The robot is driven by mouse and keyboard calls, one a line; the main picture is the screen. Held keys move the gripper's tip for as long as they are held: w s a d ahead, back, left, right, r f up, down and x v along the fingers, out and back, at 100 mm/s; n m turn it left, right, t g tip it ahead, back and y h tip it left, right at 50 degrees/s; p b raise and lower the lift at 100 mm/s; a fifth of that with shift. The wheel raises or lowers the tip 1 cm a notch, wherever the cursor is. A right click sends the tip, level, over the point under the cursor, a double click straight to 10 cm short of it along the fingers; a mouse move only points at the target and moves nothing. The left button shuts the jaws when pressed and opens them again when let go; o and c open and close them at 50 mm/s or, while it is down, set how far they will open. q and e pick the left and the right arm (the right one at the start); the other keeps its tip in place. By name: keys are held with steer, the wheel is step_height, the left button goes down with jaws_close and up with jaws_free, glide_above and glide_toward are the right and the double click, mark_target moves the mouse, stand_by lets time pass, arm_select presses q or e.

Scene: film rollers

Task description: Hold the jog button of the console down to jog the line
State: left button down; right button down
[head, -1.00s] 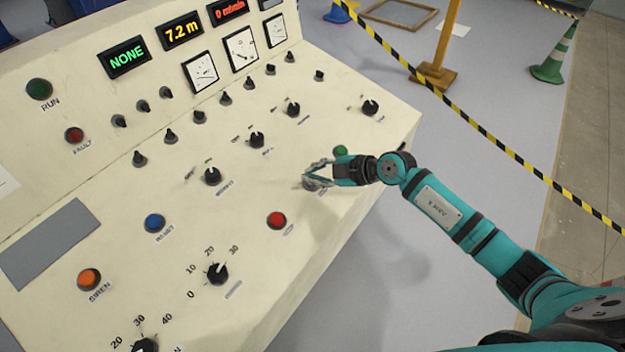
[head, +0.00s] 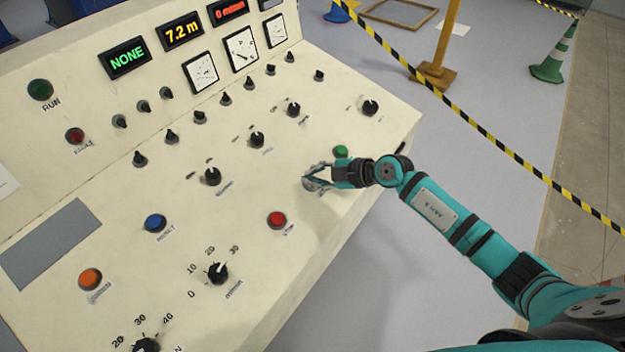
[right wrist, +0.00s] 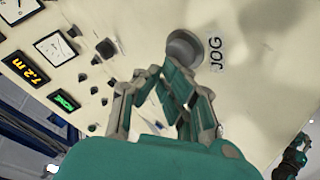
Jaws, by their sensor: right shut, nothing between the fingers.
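The jog button is a grey round knob (right wrist: 184,48) beside the printed JOG label (right wrist: 215,54) in the right wrist view. In the head view it is mostly hidden by my fingers. My right gripper (head: 308,180) is shut and empty, at the right part of the sloped cream console (head: 225,130). Its fingertips, also in the right wrist view (right wrist: 170,75), are right at the button; I cannot tell if they touch it. A dark and teal part of my left arm (right wrist: 290,160) shows small at the lower right there; its finger state is unclear.
A green button (head: 341,151) sits just behind my right gripper, a red button (head: 277,220) to its left. Several black knobs and blue and orange buttons cover the panel. Displays read NONE (head: 127,58) and 7.2 m (head: 182,31). Striped tape (head: 480,128) crosses beyond the console.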

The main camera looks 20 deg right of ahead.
steer(key=shift+f, duration=0.45)
stand_by(1.6)
steer(key=shift+s+d+r+p, duration=0.1)
steer(key=shift+s+r+p, duration=0.05)
steer(key=shift+r+p, duration=1)
steer(key=shift+f, duration=0.1)
steer(key=r+p, duration=0.1)
steer(key=p, duration=0.1)
steer(key=r+p, duration=0.2)
steer(key=s+r+p, duration=0.1)
steer(key=p, duration=0.1)
steer(key=shift+d+r+p, duration=0.35)
steer(key=shift+p, duration=0.05)
steer(key=shift+w, duration=0.1)
